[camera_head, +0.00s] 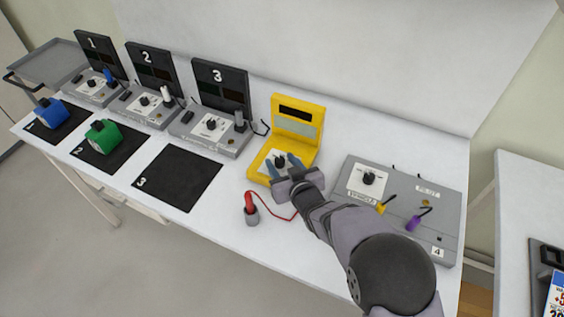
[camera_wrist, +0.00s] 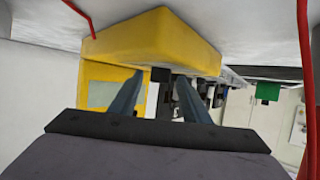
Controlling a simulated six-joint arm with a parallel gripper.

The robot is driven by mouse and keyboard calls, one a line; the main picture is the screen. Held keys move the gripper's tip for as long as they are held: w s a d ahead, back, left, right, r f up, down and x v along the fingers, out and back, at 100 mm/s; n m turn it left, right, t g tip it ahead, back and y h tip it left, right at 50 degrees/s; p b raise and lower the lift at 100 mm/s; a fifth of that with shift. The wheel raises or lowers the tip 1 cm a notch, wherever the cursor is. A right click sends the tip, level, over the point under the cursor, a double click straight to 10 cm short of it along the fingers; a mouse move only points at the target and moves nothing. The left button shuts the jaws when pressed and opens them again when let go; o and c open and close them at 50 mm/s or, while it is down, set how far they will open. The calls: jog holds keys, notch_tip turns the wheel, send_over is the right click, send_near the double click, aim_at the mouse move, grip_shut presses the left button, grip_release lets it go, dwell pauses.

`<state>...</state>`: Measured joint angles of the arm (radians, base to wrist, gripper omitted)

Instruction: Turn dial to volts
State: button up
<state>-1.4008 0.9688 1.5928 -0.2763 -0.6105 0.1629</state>
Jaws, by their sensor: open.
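A yellow meter (camera_head: 298,128) stands on the white table, with a dark display strip and a grey panel on its upright part. Its dark dial (camera_head: 279,160) sits on a white label on the sloped lower part; the dial's marks are too small to read. My gripper (camera_head: 281,162) is open, with its two blue-grey fingers on either side of the dial. I cannot tell whether they touch it. In the wrist view, the yellow meter (camera_wrist: 150,38) fills the top and a dark piece, seemingly the dial, shows between the fingertips (camera_wrist: 160,80).
A red probe (camera_head: 249,203) stands in a grey holder left of my gripper, its red cord trailing near my wrist. A grey panel (camera_head: 342,183) with a knob and plugs lies to the right. Numbered stations, a blue block (camera_head: 51,112) and a green block (camera_head: 104,135) are left.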

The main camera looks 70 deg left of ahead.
jog(key=c, duration=1)
jog(key=shift+c, duration=0.2)
jog(key=shift+s+a+m+t+b, duration=0.1)
jog(key=shift+m+t+b, duration=0.35)
jog(key=shift+b, duration=0.7)
jog(key=shift+t+b, duration=0.25)
jog(key=shift+b, duration=0.1)
jog(key=shift+s+r+m+t, duration=0.1)
jog(key=shift+r+m+t, duration=0.05)
jog(key=shift+m+t, duration=0.4)
jog(key=shift+m+t+b, duration=0.45)
jog(key=shift+m+t, duration=0.05)
jog(key=shift+t, duration=0.05)
jog(key=o, duration=0.9)
jog(key=shift+o, duration=0.7)
